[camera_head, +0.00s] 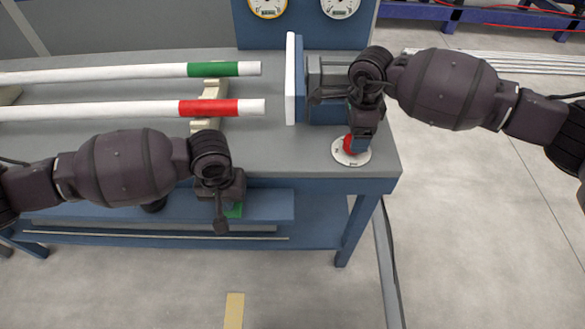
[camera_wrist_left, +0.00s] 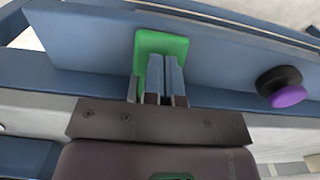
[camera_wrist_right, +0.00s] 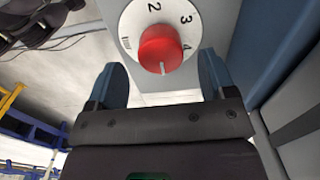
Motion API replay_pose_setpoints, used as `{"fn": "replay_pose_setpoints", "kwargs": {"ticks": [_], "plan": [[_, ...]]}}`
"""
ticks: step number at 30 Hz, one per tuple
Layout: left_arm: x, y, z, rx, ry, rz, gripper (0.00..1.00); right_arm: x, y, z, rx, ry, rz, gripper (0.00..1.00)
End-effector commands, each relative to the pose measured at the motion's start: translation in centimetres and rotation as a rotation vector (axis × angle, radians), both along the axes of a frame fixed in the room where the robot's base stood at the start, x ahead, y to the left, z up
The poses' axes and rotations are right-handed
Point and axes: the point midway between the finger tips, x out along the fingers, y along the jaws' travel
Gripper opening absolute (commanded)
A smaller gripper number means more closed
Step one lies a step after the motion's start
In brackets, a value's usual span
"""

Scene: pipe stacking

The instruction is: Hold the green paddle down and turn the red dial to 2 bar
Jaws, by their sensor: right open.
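The green paddle (camera_head: 234,210) is on the bench's front side, partly behind my left gripper (camera_head: 221,226). In the left wrist view the paddle (camera_wrist_left: 162,43) is a green plate, and the left gripper's fingers (camera_wrist_left: 165,72) are together over its lower part; I cannot tell whether they press it. The red dial (camera_head: 349,145) sits on a white scale disc at the bench's right corner, below my right gripper (camera_head: 362,136). In the right wrist view the red dial (camera_wrist_right: 161,49) lies between and just beyond the open fingers (camera_wrist_right: 162,76). Its white mark points to the bottom, away from the 2.
Two white pipes, one with a green band (camera_head: 213,69) and one with a red band (camera_head: 208,107), lie on supports on the bench. A white-faced blue block (camera_head: 291,80) stands left of my right arm. Two gauges (camera_head: 340,5) are behind. A purple-black knob (camera_wrist_left: 284,87) is right of the paddle.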

Motion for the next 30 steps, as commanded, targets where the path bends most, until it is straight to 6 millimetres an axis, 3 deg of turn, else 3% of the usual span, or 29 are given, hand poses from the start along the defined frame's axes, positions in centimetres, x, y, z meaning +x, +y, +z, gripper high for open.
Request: {"fn": "replay_pose_setpoints", "kwargs": {"ticks": [1, 24, 30], "plan": [[-0.6, 0.1, -0.9, 0.005, 0.019, 0.0, 0.0, 0.0, 0.0, -0.7, 0.0, 0.005, 0.0, 0.77], [-0.6, 0.1, -1.0, 0.004, 0.02, 0.0, 0.0, 0.0, 0.0, -4.4, -0.001, 0.006, 0.001, 0.77], [-0.6, 0.1, -1.0, 0.004, 0.02, 0.0, 0.0, 0.0, 0.0, -4.6, -0.001, 0.005, 0.002, 0.77]]}}
